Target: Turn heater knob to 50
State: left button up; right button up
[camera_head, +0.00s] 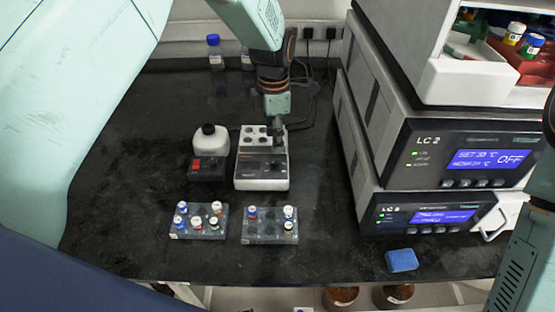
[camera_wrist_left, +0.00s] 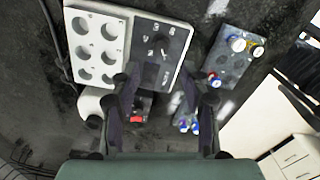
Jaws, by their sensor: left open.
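The heater (camera_head: 250,184) is a white unit with a block of round holes at its back and a dark control panel in front. In the left wrist view the heater (camera_wrist_left: 123,48) lies tilted at the upper left, its dark panel showing small controls. The knob and its setting are too small to read. My left gripper (camera_head: 278,140) hangs above the heater, near its right side, pointing down. In the left wrist view the left gripper (camera_wrist_left: 165,105) has its fingers apart with nothing between them. My right gripper is not in view.
A dark device with a red part (camera_head: 207,168) and a white bottle (camera_head: 211,140) stand left of the heater. Two vial racks (camera_head: 182,234) (camera_head: 262,239) stand in front. Stacked LC units (camera_head: 425,150) block the right. A blue block (camera_head: 402,260) lies near the front edge.

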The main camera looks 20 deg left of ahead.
aim_at(275, 162)
pick_arm(q)
jog(key=shift+s+d+f, duration=0.1)
jog(key=shift+s+f, duration=0.05)
jog(key=shift+f, duration=0.15)
notch_tip(275, 162, down, 6)
jog(key=shift+f, duration=0.15)
jog(key=shift+s+f, duration=0.1)
jog(key=shift+f, duration=0.35)
jog(key=shift+w, duration=0.2)
jog(key=shift+s, duration=0.1)
grip_shut()
